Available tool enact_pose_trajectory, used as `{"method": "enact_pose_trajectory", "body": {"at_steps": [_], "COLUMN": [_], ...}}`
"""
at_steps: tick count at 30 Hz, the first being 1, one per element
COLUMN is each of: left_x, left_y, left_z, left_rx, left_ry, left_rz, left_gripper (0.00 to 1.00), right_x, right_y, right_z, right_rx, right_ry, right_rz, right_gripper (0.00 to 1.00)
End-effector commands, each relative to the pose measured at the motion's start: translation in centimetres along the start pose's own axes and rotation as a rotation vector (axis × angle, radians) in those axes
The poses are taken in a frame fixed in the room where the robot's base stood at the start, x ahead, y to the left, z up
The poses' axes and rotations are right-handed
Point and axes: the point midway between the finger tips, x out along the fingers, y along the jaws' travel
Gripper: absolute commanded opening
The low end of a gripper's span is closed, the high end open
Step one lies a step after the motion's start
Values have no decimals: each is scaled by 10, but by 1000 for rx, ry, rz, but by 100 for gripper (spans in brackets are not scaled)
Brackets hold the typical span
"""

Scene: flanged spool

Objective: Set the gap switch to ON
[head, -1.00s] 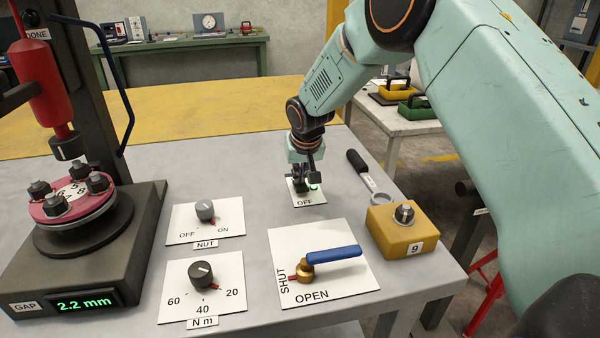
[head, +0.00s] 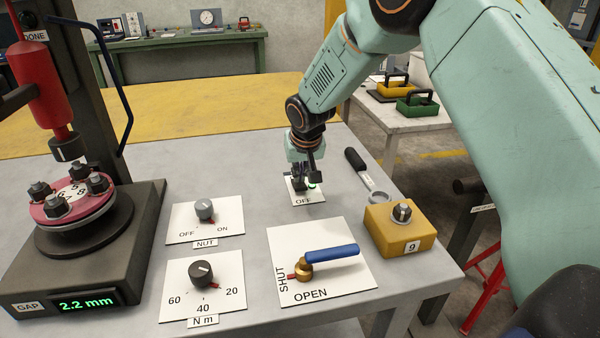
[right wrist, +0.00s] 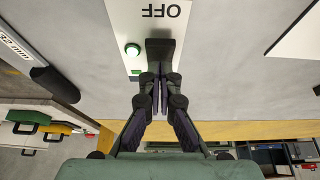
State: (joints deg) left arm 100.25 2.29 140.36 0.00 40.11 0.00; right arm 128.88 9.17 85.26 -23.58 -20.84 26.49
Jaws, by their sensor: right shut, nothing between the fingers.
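The switch plate (head: 305,199) is white, marked OFF at its near edge, with a lit green lamp (head: 312,185). My right gripper (head: 300,182) is down over the plate, fingers shut and empty. In the right wrist view the plate (right wrist: 128,14), the green lamp (right wrist: 133,50) and a dark switch lever (right wrist: 160,46) show. The shut fingertips (right wrist: 160,80) are at the lever's end; I cannot tell whether they touch it. The far part of the plate is hidden behind the fingers. The GAP display (head: 86,303) reads 2.2 mm. My left gripper is out of view.
Near the plate are the NUT knob (head: 204,210), the N m knob (head: 200,273), a blue-handled valve (head: 331,254), a yellow block (head: 400,236) marked 9 and a black-handled wrench (head: 359,162). The press with a red flanged spool (head: 72,205) stands at left.

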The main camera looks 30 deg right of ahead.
Motion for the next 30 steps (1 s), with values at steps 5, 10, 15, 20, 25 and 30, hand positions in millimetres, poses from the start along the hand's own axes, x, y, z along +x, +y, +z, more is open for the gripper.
{"method": "enact_pose_trajectory", "body": {"at_steps": [5,10,15,20,25,30], "left_x": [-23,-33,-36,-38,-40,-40], "left_y": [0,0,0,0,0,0], "left_z": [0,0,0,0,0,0], "left_rx": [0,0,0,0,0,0], "left_ry": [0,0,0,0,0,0], "left_rz": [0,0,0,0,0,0], "left_gripper": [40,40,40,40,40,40], "right_x": [-22,-43,-76,-102,-118,-122], "right_y": [-2,-4,-3,-3,-3,-3], "right_z": [-11,-21,-31,-40,-46,-47], "right_rx": [-2,-2,-3,-4,-3,-3], "right_ry": [1,6,5,4,2,1], "right_rz": [-1,-3,-3,-3,-2,-2], "right_gripper": [0,0,0,0,0,0]}}
